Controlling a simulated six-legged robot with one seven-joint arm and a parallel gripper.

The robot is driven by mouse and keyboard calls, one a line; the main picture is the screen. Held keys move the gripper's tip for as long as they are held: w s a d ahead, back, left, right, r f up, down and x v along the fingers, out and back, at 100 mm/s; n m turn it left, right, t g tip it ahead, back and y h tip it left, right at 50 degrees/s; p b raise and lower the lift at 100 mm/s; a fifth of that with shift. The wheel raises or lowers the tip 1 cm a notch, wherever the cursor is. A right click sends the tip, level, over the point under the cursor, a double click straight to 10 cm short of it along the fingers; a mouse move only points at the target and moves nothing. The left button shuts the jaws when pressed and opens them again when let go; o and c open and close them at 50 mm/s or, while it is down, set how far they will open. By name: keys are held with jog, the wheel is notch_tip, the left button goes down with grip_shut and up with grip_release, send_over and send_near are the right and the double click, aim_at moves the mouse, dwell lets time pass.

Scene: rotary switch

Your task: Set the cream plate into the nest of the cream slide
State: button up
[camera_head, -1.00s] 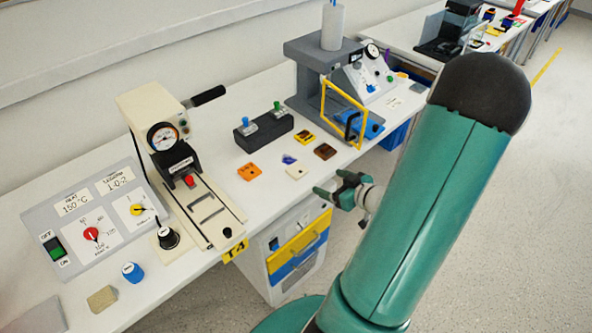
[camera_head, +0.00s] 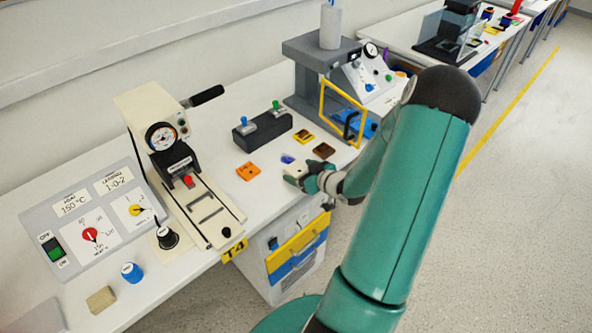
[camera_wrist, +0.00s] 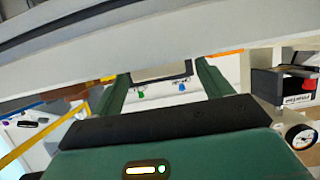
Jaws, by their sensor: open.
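The cream plate (camera_head: 292,170) lies on the white bench, right of the orange plate, partly hidden by my gripper in the head view. My gripper (camera_head: 304,178) is open right at the plate's near side. In the wrist view, my two green fingers (camera_wrist: 162,82) stand apart, with a pale flat piece (camera_wrist: 160,72) between them. I cannot tell whether they touch it. The cream slide (camera_head: 206,211) lies in front of the cream press (camera_head: 153,120) on the left. Its nest shows no plate.
An orange plate (camera_head: 248,171), a yellow plate (camera_head: 303,136) and a dark brown plate (camera_head: 324,150) lie near. A dark box with two knobs (camera_head: 262,130) stands behind. A grey press with a yellow frame (camera_head: 343,112) stands right. A control panel (camera_head: 90,220) lies left.

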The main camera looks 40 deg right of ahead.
jog(key=c, duration=1.1)
jog(key=shift+o, duration=0.2)
jog(key=shift+r, duration=0.25)
